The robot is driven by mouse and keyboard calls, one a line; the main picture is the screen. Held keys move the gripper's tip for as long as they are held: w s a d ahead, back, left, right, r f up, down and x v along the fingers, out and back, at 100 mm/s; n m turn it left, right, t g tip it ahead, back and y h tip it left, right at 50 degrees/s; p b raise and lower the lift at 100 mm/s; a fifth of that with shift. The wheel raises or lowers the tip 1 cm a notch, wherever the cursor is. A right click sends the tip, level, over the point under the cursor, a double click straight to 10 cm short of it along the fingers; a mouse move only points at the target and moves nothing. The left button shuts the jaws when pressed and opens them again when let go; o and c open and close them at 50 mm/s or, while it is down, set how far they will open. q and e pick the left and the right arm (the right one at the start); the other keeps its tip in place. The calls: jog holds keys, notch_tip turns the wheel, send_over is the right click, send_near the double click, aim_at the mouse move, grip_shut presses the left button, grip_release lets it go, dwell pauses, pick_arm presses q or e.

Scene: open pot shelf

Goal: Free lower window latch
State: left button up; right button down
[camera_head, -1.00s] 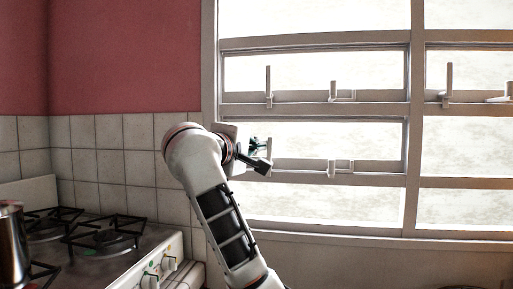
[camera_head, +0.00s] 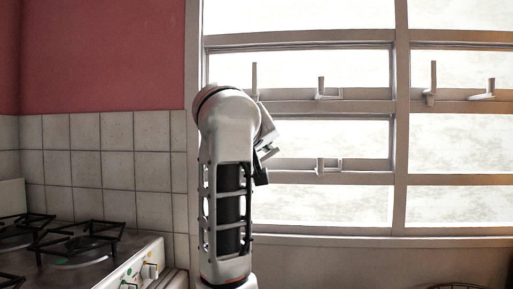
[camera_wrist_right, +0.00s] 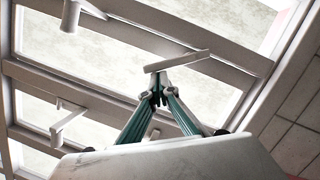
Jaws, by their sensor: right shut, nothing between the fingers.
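The lower window's lever latch shows in the right wrist view as a pale bar (camera_wrist_right: 185,60) that lies across just beyond my right fingertips. In the head view my own arm hides it. My right gripper (camera_wrist_right: 160,88) has its green fingers brought together, with nothing between them. Its tips are very close to the bar; I cannot tell if they touch. In the head view only a dark part of the right gripper (camera_head: 262,168) shows past the arm, in front of the lower window's left end. The lower window catch (camera_head: 320,166) is to its right. My left gripper is out of view.
The upper window has an upright lever (camera_head: 255,80) and a catch (camera_head: 320,90). More latches sit on the window at right, including a lever (camera_head: 432,82). A stove (camera_head: 85,262) stands at the lower left against the tiled wall (camera_head: 105,150).

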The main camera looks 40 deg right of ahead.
jog(key=m, duration=0.1)
jog(key=s+d+f+m+b, duration=0.1)
jog(key=shift+f+m+t+y, duration=0.3)
jog(key=shift+m+t+y, duration=0.1)
jog(key=shift+s+d+f+m+b, duration=0.2)
jog(key=shift+s+f+m+b, duration=0.1)
jog(key=shift+m, duration=0.5)
jog(key=shift+f, duration=0.15)
jog(key=shift+s+d+f, duration=0.1)
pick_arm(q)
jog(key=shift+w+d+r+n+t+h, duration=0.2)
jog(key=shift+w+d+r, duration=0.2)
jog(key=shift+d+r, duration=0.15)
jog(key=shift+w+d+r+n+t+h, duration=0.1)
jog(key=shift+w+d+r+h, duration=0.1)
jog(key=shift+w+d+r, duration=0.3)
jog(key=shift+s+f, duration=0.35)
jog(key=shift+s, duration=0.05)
